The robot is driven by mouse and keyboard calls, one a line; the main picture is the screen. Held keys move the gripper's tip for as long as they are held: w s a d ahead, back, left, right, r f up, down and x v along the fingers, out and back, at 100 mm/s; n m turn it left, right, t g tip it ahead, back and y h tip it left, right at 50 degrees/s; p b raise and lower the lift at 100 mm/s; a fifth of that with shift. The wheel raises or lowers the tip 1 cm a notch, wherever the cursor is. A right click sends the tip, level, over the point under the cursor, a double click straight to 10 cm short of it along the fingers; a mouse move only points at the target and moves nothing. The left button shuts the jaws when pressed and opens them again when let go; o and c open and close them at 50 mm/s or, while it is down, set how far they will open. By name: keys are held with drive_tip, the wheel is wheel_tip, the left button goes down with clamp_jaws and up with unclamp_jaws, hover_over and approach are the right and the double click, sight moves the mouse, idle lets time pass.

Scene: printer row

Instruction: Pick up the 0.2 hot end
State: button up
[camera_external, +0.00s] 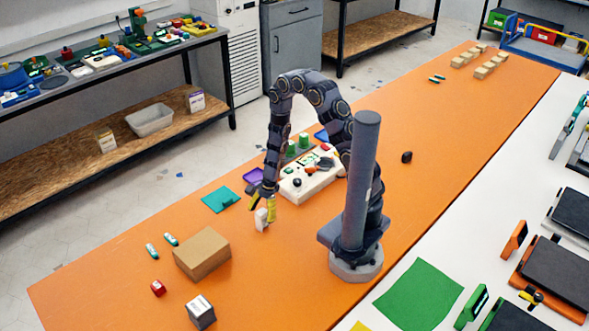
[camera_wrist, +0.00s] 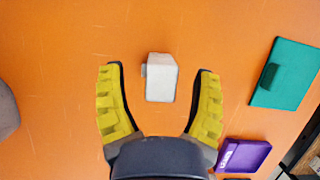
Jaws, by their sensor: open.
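A small pale grey-white block (camera_external: 262,220) stands on the orange table below my gripper (camera_external: 263,206). In the wrist view the block (camera_wrist: 162,78) lies between and slightly beyond my two yellow fingers, with a gap on each side. No 0.2 marking is readable on it, so I cannot tell whether it is the 0.2 hot end. My gripper (camera_wrist: 158,70) is open and empty, pointing down.
A teal plate (camera_external: 221,199) and a purple tray (camera_external: 253,175) lie near the block. A white unit (camera_external: 312,182) with several small parts stands behind it. A cardboard box (camera_external: 202,254) stands front left. The table's right far stretch is mostly clear.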

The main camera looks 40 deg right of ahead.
drive_tip(key=shift+x, duration=0.85)
clamp_jaws()
drive_tip(key=shift+r, duration=0.15)
